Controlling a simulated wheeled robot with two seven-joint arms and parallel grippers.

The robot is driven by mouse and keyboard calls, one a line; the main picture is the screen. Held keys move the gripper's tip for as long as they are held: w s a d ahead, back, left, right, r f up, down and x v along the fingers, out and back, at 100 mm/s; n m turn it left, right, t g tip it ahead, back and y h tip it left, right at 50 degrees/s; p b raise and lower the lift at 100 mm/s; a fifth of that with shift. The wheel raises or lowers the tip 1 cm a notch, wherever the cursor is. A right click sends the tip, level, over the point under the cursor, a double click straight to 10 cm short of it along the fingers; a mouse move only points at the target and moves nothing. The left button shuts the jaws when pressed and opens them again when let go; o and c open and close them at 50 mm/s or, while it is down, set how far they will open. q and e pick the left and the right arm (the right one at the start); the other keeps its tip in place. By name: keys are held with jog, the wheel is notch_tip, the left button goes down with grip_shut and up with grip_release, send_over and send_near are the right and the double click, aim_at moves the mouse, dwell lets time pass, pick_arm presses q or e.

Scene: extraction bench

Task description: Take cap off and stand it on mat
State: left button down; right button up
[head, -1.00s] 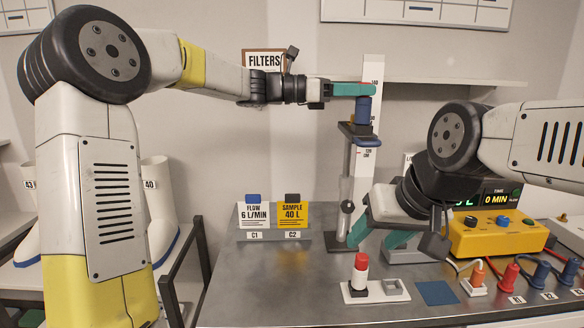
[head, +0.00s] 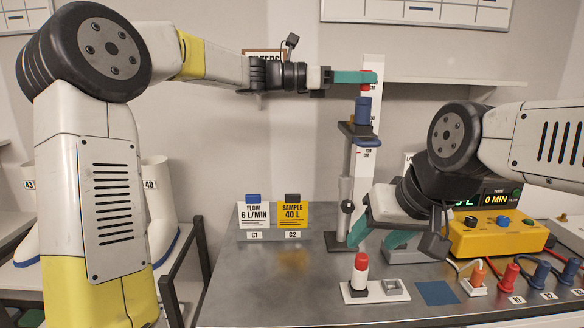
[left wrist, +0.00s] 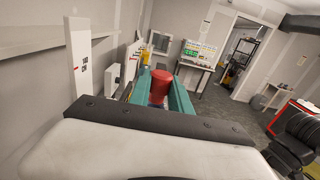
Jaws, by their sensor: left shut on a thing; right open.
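My left gripper (head: 366,77) is shut on a red cap (head: 365,88), just above a dark blue cylinder (head: 362,112) on the upright stand's bracket. The cap's lower part shows below the fingers; whether it is fully clear of the cylinder is hard to tell. In the left wrist view the red cap (left wrist: 160,84) sits between the two green fingers. A flat blue mat (head: 437,293) lies bare on the bench at the front right. My right gripper (head: 378,240) is open and empty, low over the bench by the stand's foot.
A red and white piece (head: 361,272) stands in a white holder (head: 391,288) left of the mat. A yellow timer box (head: 490,238) and red and blue connectors lie to the right. Two signs, C1 (head: 254,218) and C2 (head: 293,215), stand left of the stand.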

pick_arm(q)
jog(key=shift+r, duration=1.1)
